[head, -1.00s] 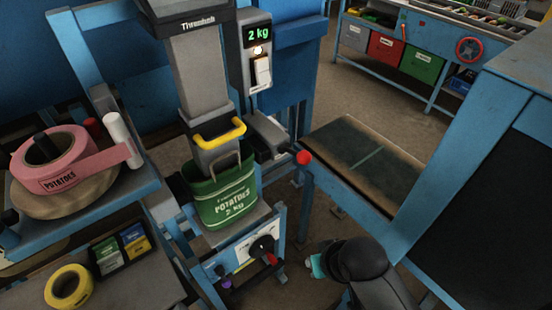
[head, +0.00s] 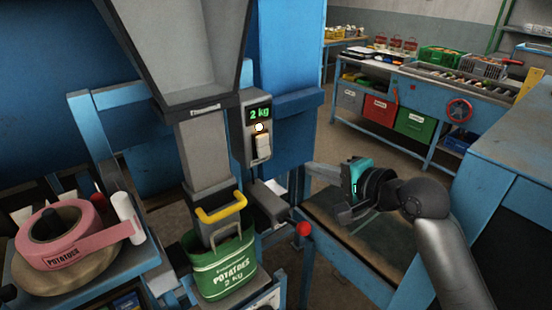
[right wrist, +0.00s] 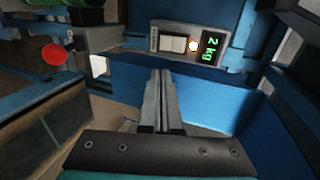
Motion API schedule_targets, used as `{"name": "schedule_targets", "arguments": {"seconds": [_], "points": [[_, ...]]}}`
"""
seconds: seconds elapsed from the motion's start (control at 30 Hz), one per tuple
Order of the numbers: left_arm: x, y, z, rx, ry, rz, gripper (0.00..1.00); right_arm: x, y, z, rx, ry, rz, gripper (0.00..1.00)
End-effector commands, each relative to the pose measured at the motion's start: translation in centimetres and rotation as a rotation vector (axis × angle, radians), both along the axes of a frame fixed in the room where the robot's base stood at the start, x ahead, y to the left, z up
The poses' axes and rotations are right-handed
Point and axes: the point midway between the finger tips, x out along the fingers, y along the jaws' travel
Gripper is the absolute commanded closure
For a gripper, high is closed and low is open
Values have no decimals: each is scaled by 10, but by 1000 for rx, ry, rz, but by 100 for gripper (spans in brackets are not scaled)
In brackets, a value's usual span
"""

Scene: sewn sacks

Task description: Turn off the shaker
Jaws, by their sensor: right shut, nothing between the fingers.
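A grey control box (head: 238,135) on the blue frame carries a green "2 kg" display (head: 260,114), a lit round lamp (head: 259,127) and a white rocker switch (head: 263,147). The switch also shows sideways in the right wrist view (right wrist: 173,44), beside the lit lamp (right wrist: 194,46). Which part is the shaker I cannot tell from any readable label. My right gripper (head: 346,213) is right of the box and apart from it, above the dark belt. In the right wrist view its fingers (right wrist: 160,75) are shut and empty, pointing toward the box. My left gripper is out of view.
A green potato bag (head: 220,268) hangs under the grey chute (head: 203,155), by a yellow handle (head: 221,208). A red knob (head: 303,229) stands below the box. A blue-framed belt (head: 345,240) lies right. A pink tape roll (head: 60,235) is at left.

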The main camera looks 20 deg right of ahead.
Motion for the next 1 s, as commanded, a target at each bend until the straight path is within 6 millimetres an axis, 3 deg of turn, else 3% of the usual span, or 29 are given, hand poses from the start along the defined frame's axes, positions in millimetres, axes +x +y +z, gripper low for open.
{"name": "schedule_targets", "arguments": {"seconds": [0.37, 1.0], "points": [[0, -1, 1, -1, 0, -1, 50, 6, 2, -3, 0, 1, 1, 100], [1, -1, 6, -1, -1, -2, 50, 94, 35, -32, -3, 1, 2, 100]]}}
